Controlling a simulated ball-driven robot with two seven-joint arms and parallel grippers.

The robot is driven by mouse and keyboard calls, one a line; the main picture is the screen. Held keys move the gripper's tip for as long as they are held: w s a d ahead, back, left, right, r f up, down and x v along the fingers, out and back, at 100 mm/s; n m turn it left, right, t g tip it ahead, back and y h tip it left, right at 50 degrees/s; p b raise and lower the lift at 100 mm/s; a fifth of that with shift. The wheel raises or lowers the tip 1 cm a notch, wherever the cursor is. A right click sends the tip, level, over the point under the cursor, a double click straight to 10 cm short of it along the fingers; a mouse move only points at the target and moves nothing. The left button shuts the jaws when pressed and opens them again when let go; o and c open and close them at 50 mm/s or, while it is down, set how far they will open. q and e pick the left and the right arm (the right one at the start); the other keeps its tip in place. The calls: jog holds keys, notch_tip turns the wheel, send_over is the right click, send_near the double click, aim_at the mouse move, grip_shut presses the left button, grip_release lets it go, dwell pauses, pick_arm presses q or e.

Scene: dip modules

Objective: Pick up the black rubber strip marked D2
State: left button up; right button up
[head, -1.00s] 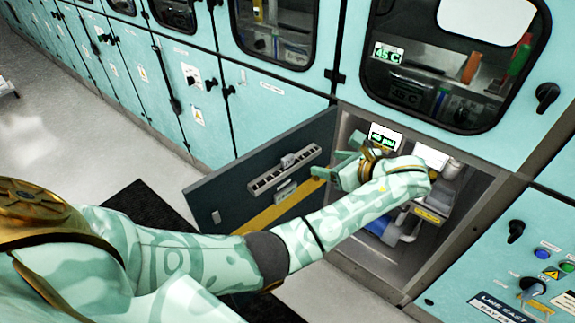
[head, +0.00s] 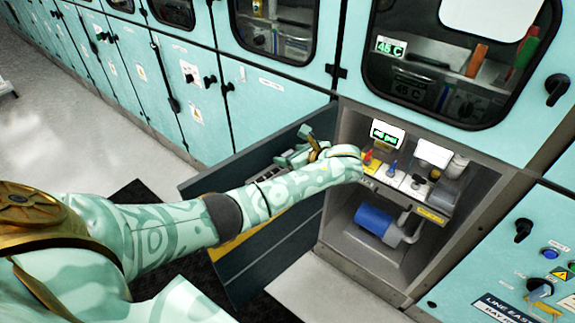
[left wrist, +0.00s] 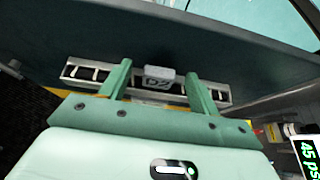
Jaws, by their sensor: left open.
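In the left wrist view, a small block marked D2 (left wrist: 158,78) looks grey rather than black. It sits at the middle of a slotted metal rack (left wrist: 85,73) on the inner face of the open door. My left gripper (left wrist: 157,69) is open, with one green finger to each side of the D2 block. I see no clear contact, and cannot tell how far the fingertips are from the rack. My right gripper is not in view.
The open dark door (head: 275,260) hangs left of an open cabinet. Inside are a shelf with small knobs, a lit display (head: 386,134) and a blue cylinder (head: 374,219). Closed teal cabinets surround it. Open floor lies left (head: 60,150).

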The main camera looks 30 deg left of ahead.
pick_arm(q)
jog(key=shift+r, duration=0.1)
jog(key=c, duration=1.3)
